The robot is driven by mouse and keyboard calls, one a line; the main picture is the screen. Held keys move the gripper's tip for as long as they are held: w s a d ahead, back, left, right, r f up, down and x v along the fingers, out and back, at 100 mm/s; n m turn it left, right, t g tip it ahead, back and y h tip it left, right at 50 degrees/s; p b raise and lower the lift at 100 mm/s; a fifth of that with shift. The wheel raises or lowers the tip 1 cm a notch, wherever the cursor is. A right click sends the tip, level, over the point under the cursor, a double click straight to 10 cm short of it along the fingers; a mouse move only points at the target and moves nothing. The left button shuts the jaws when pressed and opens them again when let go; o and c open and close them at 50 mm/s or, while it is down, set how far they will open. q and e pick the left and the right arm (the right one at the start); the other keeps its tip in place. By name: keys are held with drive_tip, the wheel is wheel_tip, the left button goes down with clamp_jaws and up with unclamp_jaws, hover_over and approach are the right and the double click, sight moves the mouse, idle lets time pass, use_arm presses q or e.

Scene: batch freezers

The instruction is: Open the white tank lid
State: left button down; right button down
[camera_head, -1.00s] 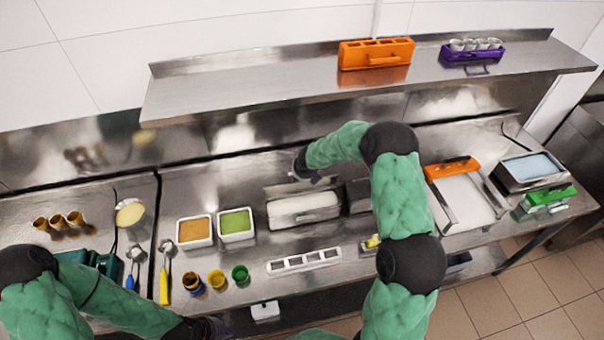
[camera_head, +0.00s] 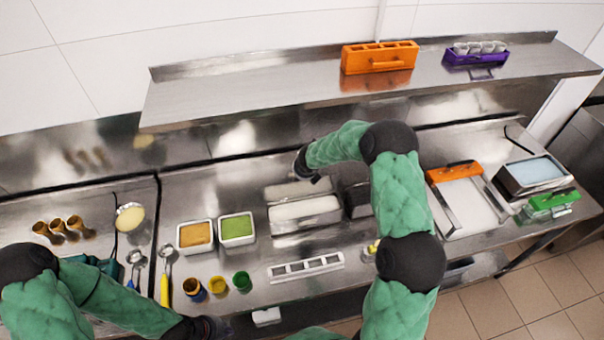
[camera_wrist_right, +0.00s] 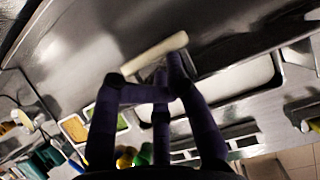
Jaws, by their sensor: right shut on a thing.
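The white tank (camera_head: 305,212) stands in the middle of the counter, and its pale inside shows from above. Its metal lid (camera_head: 297,190) is tilted up along the back side. My right gripper (camera_head: 308,174) reaches behind the tank at the raised lid; my arm hides part of the area to its right. In the right wrist view, the dark purple fingers (camera_wrist_right: 158,82) meet a cream bar (camera_wrist_right: 153,53), the lid's handle, and are shut on it. My left gripper (camera_head: 212,327) is low at the counter's front edge, away from the tank. Its fingers are too unclear to judge.
An orange tub (camera_head: 196,236) and a green tub (camera_head: 237,229) stand left of the tank. A white holder (camera_head: 306,266) lies in front. An orange-handled tray (camera_head: 465,200) is at right. A steel shelf (camera_head: 250,95) runs above the back.

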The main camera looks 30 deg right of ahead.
drive_tip(key=v, duration=1.2)
drive_tip(key=shift+f, duration=0.1)
